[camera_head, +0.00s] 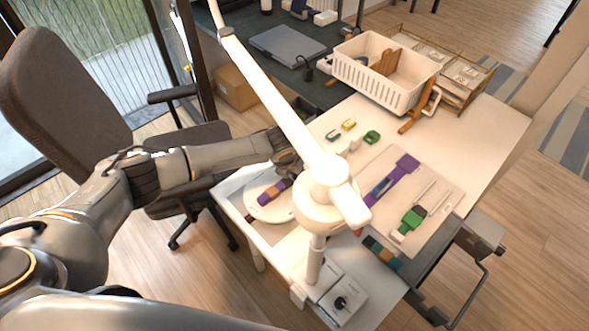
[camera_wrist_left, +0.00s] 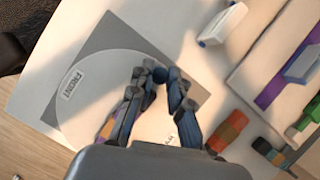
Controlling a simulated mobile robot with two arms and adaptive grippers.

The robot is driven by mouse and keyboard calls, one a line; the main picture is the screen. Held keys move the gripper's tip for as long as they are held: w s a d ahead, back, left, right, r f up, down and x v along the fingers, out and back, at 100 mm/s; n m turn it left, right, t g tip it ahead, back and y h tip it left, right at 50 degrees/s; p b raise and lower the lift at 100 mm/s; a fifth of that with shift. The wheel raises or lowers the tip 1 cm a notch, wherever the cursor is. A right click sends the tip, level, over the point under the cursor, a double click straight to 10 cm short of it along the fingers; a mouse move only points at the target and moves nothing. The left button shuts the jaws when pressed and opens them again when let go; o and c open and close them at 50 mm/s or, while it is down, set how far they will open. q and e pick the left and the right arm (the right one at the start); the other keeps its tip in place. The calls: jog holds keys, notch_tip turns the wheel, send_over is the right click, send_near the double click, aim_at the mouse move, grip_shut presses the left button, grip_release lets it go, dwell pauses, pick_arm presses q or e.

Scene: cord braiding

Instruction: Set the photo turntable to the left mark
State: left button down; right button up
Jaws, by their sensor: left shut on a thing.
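The photo turntable is a white round disc (camera_head: 262,207) on the white table. In the left wrist view the disc (camera_wrist_left: 92,92) lies on a grey square base (camera_wrist_left: 101,43), with a "FRONT" label (camera_wrist_left: 71,84) towards the left. A second label is partly hidden by a finger. My left gripper (camera_wrist_left: 161,76) is over the disc near its rim, its fingertips close together on a small dark part there. In the head view a purple and orange piece (camera_head: 275,192) shows at the disc. The lamp partly hides the gripper. My right gripper is not in view.
A white lamp arm (camera_head: 275,95) and its round head (camera_head: 327,200) stand over the table. A board (camera_head: 440,187) with purple and green pieces lies right of the disc. A white basket (camera_head: 375,80) stands at the back. An office chair (camera_head: 70,100) is at the left.

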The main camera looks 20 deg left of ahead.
aim_at(288, 191)
pick_arm(q)
jog(key=c, duration=1.3)
grip_release()
jog(key=shift+o, duration=0.2)
jog(key=v, duration=1.2)
jog(key=shift+s+f, duration=0.1)
jog(key=shift+f, duration=0.05)
